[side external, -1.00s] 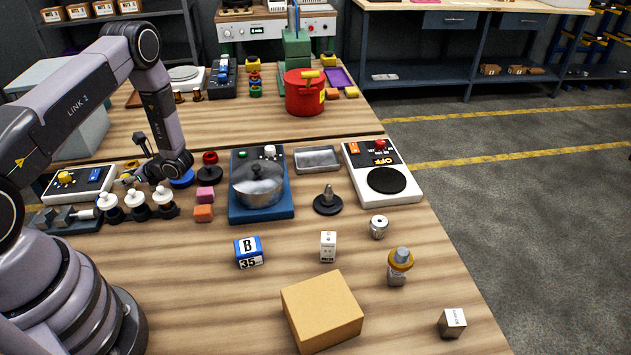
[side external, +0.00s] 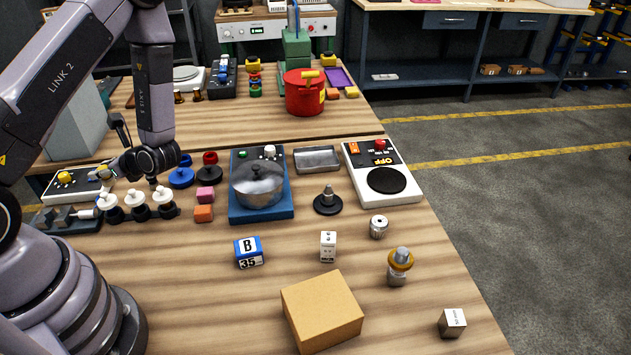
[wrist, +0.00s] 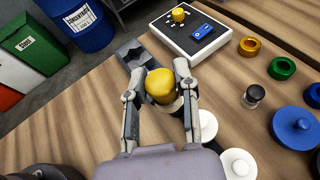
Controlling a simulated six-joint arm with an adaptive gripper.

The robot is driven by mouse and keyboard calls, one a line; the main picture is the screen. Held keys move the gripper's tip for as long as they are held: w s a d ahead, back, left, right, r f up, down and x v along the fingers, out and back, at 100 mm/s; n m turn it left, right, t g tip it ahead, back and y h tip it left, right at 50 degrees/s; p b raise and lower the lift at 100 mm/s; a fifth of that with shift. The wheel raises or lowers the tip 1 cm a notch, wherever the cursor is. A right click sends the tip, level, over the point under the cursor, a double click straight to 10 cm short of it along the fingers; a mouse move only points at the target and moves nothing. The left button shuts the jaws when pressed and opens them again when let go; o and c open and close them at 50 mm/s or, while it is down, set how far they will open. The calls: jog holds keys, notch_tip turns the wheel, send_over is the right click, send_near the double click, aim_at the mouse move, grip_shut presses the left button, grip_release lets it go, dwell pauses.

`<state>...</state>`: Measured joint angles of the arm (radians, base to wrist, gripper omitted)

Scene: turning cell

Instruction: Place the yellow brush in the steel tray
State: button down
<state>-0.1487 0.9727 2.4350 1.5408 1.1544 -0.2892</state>
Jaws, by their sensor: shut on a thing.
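The steel tray (side external: 318,158) lies on the bench behind the middle, between the blue hotplate and the white OFF panel. It looks empty. My gripper (side external: 106,173) is at the left of the bench, by the white switch panel and far from the tray. In the wrist view my gripper (wrist: 158,84) has its fingers closed on either side of a rounded yellow end, the yellow brush (wrist: 160,87). The rest of the brush is mostly hidden beneath that end. I cannot clearly make out the brush in the side view.
White-topped pegs (side external: 136,203) and a dark V-block (side external: 66,219) stand just in front of my gripper. A pot (side external: 257,184) sits on the blue hotplate (side external: 240,212) left of the tray. A spindle on a black disc (side external: 328,202) stands in front of the tray.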

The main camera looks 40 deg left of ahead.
aim_at(318, 156)
jog(key=w+d+m+t+h, duration=0.1)
jog(key=w+d+m+t, duration=0.55)
jog(key=w, duration=0.45)
jog(key=w+d+m+t+h, duration=0.2)
jog(key=w+d+m+t, duration=0.4)
jog(key=w, duration=0.6)
jog(key=w+d+m+t+h, duration=0.1)
jog(key=w+d, duration=0.1)
jog(key=d, duration=0.1)
jog(key=w+d+m+t+h, duration=0.1)
jog(key=w+d+h, duration=0.1)
jog(key=d, duration=0.2)
jog(key=w+d+r+m+t+h, duration=0.1)
jog(key=w+d+m+t, duration=0.1)
jog(key=d, duration=0.2)
jog(key=shift+h, duration=0.3)
jog(key=w+f, duration=0.2)
jog(key=w, duration=0.2)
jog(key=w+f, duration=0.3)
jog(key=w, duration=0.1)
jog(key=w+d+f, duration=0.1)
jog(key=w+f, duration=0.2)
jog(key=w, duration=0.1)
jog(key=shift+w+f, duration=0.25)
jog(key=shift+w, duration=0.1)
jog(key=shift+w+f, duration=0.45)
jog(key=shift+f, duration=0.05)
jog(key=shift+w+f, duration=0.15)
jog(key=shift+f, duration=1.55)
